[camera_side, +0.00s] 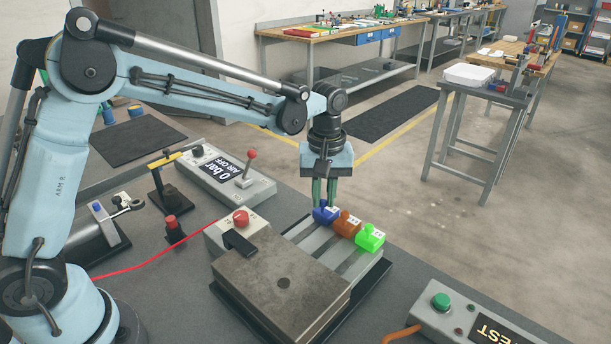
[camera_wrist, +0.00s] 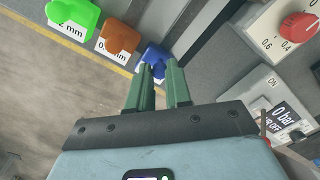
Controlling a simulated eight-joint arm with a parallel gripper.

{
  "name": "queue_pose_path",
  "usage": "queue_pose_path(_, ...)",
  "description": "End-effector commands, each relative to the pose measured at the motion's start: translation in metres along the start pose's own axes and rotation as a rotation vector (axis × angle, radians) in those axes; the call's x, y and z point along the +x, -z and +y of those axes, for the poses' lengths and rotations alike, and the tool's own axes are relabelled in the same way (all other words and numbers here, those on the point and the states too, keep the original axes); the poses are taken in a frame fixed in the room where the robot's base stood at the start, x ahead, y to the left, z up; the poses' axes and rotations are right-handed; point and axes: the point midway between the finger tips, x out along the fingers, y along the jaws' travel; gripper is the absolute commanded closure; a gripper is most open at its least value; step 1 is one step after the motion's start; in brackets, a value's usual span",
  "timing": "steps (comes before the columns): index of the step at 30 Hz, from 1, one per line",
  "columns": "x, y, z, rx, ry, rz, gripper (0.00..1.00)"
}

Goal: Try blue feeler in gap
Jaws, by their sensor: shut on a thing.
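The blue feeler (camera_side: 324,215) is a small block with a knob on top, at the left end of a row of three at the far end of the grey slotted plate. It also shows in the wrist view (camera_wrist: 155,56) just beyond my fingertips. My gripper (camera_side: 326,203) points down over it, its green fingers (camera_wrist: 161,72) closed on its knob. The feeler appears to rest still in the row. The fingers partly hide the knob. I cannot make out the gap clearly; a heavy dark block (camera_side: 283,275) covers the near part of the plate.
The orange feeler (camera_side: 347,224) and green feeler (camera_side: 370,239) stand close to the right of the blue one. A box with a red dial (camera_side: 240,218) is left of the plate. An air panel (camera_side: 225,175) with a lever stands behind. A TEST box (camera_side: 470,318) is at front right.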

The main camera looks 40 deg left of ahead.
Motion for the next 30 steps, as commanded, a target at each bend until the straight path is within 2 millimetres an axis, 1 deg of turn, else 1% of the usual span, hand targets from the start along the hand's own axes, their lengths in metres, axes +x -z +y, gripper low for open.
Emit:
queue_pose_path(1,0.000,0.003,0.004,0.000,-0.016,0.012,1.00)
queue_pose_path(2,0.000,0.003,0.004,0.000,-0.016,0.012,1.00)
queue_pose_path(3,0.000,0.003,0.004,0.000,-0.016,0.012,0.78)
queue_pose_path(7,0.000,0.003,0.004,0.000,-0.015,0.012,0.58)
queue_pose_path(8,0.000,0.003,0.004,0.000,-0.015,0.012,0.56)
queue_pose_path(16,0.000,0.003,0.003,0.000,-0.012,0.010,0.56)
queue_pose_path(20,-0.007,0.002,0.003,0.000,-0.012,0.010,0.56)
queue_pose_path(23,-0.020,0.002,0.002,0.000,-0.012,0.010,0.56)
queue_pose_path(30,-0.065,0.002,0.002,0.000,-0.012,0.010,0.56)
